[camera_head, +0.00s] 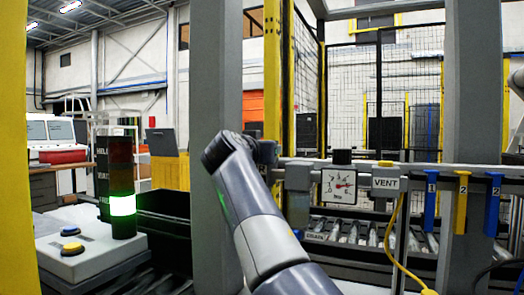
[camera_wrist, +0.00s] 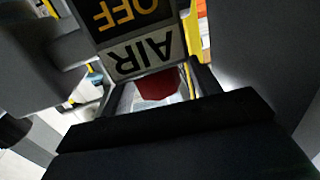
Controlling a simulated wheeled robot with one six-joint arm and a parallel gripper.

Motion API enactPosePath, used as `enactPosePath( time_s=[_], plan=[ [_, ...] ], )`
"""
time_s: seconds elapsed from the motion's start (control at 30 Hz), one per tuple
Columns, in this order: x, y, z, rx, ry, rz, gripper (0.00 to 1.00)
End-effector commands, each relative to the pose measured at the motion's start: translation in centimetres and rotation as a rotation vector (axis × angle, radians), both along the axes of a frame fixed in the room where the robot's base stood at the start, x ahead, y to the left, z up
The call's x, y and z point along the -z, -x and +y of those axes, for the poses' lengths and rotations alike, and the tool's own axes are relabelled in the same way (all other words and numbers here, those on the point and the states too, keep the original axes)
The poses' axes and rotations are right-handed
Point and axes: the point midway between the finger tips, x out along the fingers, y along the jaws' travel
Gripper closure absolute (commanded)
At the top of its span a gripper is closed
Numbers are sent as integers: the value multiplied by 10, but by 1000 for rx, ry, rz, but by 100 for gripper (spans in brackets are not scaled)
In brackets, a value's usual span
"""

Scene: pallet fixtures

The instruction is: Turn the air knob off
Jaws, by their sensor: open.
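A sign reading AIR and OFF (camera_wrist: 140,55) shows upside down at the top of the wrist view. A red knob (camera_wrist: 157,86) shows just below the sign. My gripper (camera_wrist: 156,92) is open, its dark body filling the lower part of the wrist view. The knob appears in the gap between its fingers; I cannot tell whether they touch it. In the head view my arm reaches up to the grey post, and its wrist hides the air knob and sign there.
Right of my arm, a rail carries a pressure gauge (camera_head: 340,186), a VENT sign (camera_head: 385,183) with a yellow knob, and blue and yellow numbered tags (camera_head: 461,201). A grey post (camera_head: 216,90) stands close behind my wrist. A lit green stack light (camera_head: 122,205) stands left.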

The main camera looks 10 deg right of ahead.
Motion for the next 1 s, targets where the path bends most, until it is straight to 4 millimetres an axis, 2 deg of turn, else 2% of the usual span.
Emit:
enactPosePath(
  time_s=[0.2, 0.33, 0.7, 0.83, 1.0],
  plan=[
    [-1, 1, 0, 0, 0, -1, 41],
    [0, 10, 6, -2, -1, 0, 41],
    [0, 73, 41, -4, 0, -2, 41],
    [0, 87, 49, -3, 0, -1, 41],
    [0, 94, 54, -2, 1, 0, 41]
  ],
)
